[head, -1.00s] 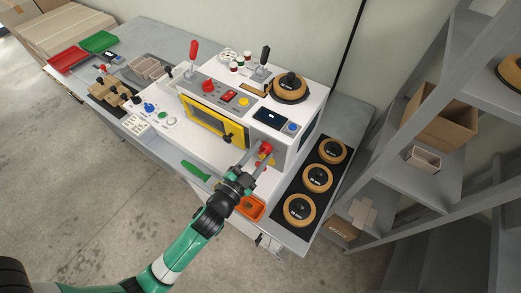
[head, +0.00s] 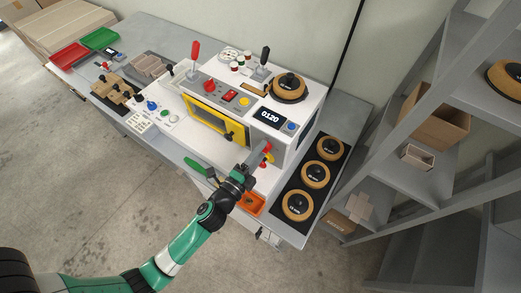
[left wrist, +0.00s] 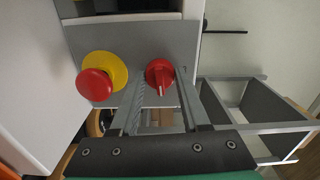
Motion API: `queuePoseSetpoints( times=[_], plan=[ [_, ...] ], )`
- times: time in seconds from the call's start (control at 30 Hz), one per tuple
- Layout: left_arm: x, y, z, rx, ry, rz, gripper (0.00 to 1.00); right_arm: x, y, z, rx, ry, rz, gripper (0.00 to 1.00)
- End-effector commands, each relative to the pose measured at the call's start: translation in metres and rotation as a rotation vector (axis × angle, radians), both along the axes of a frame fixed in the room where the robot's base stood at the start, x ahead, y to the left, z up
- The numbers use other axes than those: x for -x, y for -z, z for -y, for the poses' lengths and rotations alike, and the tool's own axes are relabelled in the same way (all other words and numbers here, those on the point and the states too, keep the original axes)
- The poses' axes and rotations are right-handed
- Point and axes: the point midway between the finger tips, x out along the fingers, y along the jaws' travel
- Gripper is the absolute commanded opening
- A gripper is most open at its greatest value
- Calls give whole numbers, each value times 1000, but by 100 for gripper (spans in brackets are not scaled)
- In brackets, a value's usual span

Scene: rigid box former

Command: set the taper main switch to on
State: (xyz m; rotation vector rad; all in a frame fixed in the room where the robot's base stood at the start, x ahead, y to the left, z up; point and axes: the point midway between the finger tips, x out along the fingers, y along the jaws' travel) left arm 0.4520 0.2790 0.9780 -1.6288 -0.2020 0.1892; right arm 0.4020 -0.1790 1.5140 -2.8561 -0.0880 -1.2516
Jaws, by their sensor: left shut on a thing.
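The taper main switch is a red rotary knob (left wrist: 160,74) on a grey panel (left wrist: 135,38) in the left wrist view. My left gripper (left wrist: 161,77) has one finger on each side of this knob and is shut on it. The knob's raised grip points down the picture, towards my gripper. A red mushroom button (left wrist: 95,84) on a yellow base sits beside it, apart from the fingers. In the head view, my left gripper (head: 260,154) reaches the front of the white machine (head: 310,108). My right gripper is not in view.
Black-cored tape rolls (head: 316,174) stand on a dark mat right of the machine. An orange tray (head: 251,204) and a green-handled tool (head: 195,166) lie near the bench's front edge. A grey shelf rack (head: 398,165) stands to the right.

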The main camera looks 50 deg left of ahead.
Motion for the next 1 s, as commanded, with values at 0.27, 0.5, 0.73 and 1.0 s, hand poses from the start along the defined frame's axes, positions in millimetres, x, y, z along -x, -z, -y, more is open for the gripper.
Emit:
queuePoseSetpoints(
  times=[0.27, 0.5, 0.73, 1.0],
  plan=[
    [0, -1, 0, -81, 1, -19, 0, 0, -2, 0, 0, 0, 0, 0],
    [0, 0, 0, -94, 1, -23, 0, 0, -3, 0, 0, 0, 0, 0],
    [0, 0, 0, -93, 0, -23, 0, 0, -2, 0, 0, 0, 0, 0],
    [0, 0, 0, -91, 0, -22, 76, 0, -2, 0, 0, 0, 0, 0]
  ],
)
